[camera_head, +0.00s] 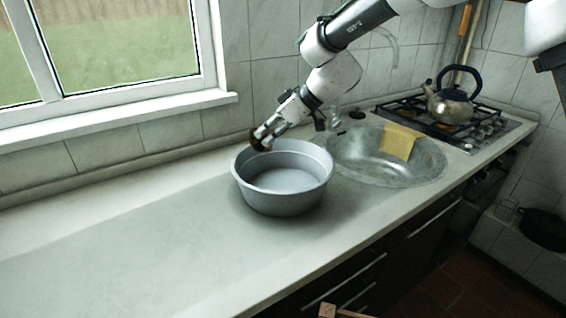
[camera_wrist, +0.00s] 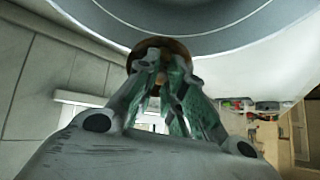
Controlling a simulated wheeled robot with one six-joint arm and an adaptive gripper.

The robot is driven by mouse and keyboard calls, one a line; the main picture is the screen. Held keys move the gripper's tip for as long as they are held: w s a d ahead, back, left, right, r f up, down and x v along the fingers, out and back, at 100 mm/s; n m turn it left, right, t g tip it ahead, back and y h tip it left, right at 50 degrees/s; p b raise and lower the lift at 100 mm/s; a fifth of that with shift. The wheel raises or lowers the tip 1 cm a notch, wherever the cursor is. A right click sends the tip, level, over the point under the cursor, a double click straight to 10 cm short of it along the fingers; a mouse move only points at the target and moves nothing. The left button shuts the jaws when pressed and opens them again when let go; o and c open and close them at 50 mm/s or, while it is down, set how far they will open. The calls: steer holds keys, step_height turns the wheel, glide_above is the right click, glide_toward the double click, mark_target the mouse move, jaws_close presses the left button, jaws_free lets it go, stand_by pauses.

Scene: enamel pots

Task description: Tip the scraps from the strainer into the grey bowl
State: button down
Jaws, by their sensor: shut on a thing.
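The grey bowl (camera_head: 284,200) stands upright on the counter, left of the sink. Its visible inside looks bare. My gripper (camera_head: 264,138) is above the bowl's far left rim, pointing down to the left. It is shut on a small dark brown round thing, which I take to be the strainer (camera_head: 257,143). In the wrist view the strainer (camera_wrist: 160,46) shows as a brown rounded edge between my fingertips, with the grey bowl (camera_wrist: 250,40) behind it. My fingers hide most of the strainer. I cannot make out any scraps or how far it is tilted.
A metal sink (camera_head: 350,167) with a yellow cloth (camera_head: 401,142) on its rim is just right of the bowl. A kettle (camera_head: 452,106) stands on the stove (camera_head: 420,119) at the back right. The counter (camera_head: 120,235) left of the bowl is clear.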

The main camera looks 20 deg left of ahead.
steer(key=shift+d+f+y, duration=0.1)
steer(key=shift+d+y, duration=0.3)
steer(key=shift+y, duration=0.5)
steer(key=shift+d+r+y, duration=0.1)
steer(key=shift+d+y, duration=0.3)
steer(key=shift+y, duration=0.5)
steer(key=shift+d+f+y, duration=0.1)
steer(key=shift+d+y, duration=0.3)
steer(key=shift+y, duration=0.5)
stand_by(0.8)
steer(key=shift+w+d+r+y+p, duration=0.15)
steer(key=shift+d+r+y, duration=0.15)
steer(key=shift+d+y, duration=0.25)
steer(key=shift+d+r+y+p, duration=0.15)
steer(key=shift+d+r+y, duration=0.2)
steer(key=shift+d, duration=0.25)
steer(key=shift+d+r+y, duration=0.3)
steer(key=shift+r+y, duration=0.2)
steer(key=shift+y, duration=0.4)
steer(key=shift+d+r+y+p, duration=0.25)
steer(key=shift+r+y+p, duration=0.3)
steer(key=shift+r+y, duration=0.55)
steer(key=shift+d+r+y, duration=0.25)
steer(key=shift+r+y, duration=0.35)
stand_by(0.8)
